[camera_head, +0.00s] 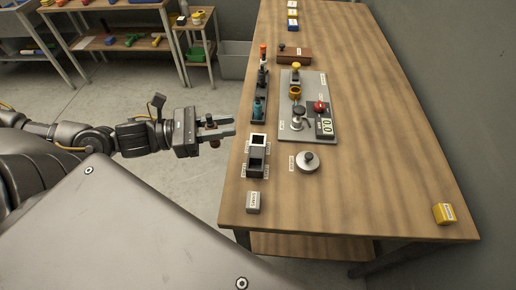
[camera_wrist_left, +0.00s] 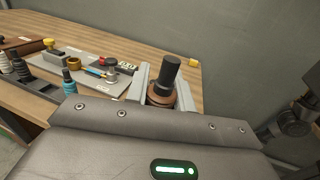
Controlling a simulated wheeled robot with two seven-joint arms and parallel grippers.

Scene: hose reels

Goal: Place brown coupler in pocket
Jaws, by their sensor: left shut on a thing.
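My left gripper (camera_head: 228,128) is shut on the brown coupler (camera_head: 213,125) and holds it in the air just left of the bench edge. In the left wrist view the brown coupler (camera_wrist_left: 162,98) stands between the fingers, with a black cylindrical top rising above its brown ring. The dark pocket block (camera_head: 257,157) sits on the bench to the right of and below the gripper in the head view. It has two square openings, the far one with a white rim. The left wrist view does not clearly show the block. My right gripper is not seen.
A dark rack (camera_head: 260,98) with bottles runs along the left bench edge. A grey plate (camera_head: 308,108) carries a yellow ring, a red knob and a display. A round silver weight (camera_head: 307,161), a small grey block (camera_head: 253,203) and a yellow block (camera_head: 444,213) stand nearer. The bench's right side is mostly clear.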

